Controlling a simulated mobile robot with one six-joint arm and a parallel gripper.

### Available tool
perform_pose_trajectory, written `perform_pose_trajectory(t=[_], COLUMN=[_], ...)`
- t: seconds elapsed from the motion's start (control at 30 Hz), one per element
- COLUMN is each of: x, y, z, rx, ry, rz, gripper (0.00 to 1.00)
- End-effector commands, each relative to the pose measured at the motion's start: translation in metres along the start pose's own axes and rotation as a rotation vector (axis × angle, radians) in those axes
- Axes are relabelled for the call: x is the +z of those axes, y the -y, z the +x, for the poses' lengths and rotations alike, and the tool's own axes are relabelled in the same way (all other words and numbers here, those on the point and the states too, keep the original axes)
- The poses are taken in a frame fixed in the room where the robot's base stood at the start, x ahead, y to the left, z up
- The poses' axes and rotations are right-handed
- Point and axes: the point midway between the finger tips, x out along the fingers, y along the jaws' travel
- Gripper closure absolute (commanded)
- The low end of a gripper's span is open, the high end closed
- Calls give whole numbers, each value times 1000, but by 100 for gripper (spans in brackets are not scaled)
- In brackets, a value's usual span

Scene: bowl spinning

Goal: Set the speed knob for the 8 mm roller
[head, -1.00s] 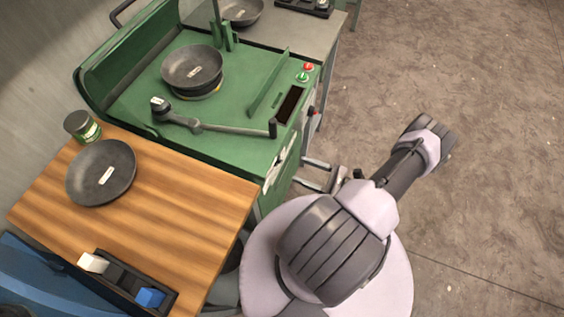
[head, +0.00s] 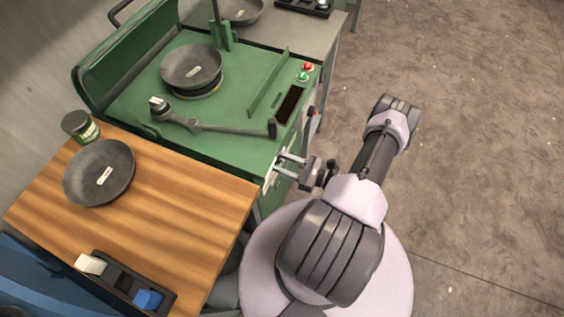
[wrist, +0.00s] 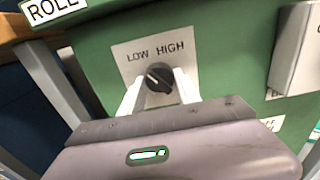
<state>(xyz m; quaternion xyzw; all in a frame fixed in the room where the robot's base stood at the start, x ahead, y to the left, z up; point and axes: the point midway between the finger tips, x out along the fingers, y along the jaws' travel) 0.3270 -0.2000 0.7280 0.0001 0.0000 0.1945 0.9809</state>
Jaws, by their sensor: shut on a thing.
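The black speed knob (wrist: 159,77) sits on a pale plate marked LOW at the left and HIGH at the right, on the machine's green front. Its pale pointer line appears to aim up and left, toward the LOW side. My gripper (wrist: 160,82) is shut on the knob, one white finger at each side. In the head view my gripper (head: 283,168) is at the machine's front, and the knob cannot be made out there. The green spinning machine (head: 135,113) carries a swing arm (head: 220,128) with a dark roller at its left end; the roller's label is unreadable.
A dark bowl (head: 192,66) sits on the machine. Another bowl (head: 99,172) and a lidded can (head: 80,126) stand on the wooden table (head: 195,190). A dark tray (head: 127,279) holds a white and a blue block. A grey box (wrist: 301,48) juts out right of the knob.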

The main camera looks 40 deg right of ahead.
Motion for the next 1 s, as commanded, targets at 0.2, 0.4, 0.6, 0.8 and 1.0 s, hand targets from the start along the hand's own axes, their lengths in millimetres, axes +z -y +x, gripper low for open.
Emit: perform_pose_trajectory(t=[0.2, 0.4, 0.6, 0.8, 1.0], x=[0, -2, -2, -2, -2], y=[0, 0, 0, -1, -2], z=[0, 0, 0, 0, 0], rx=[1, 2, 1, 1, 1], ry=[0, 0, -1, -1, -1], rz=[13, 90, 247, 438, 629], gripper=[100, 100, 100, 100, 100])
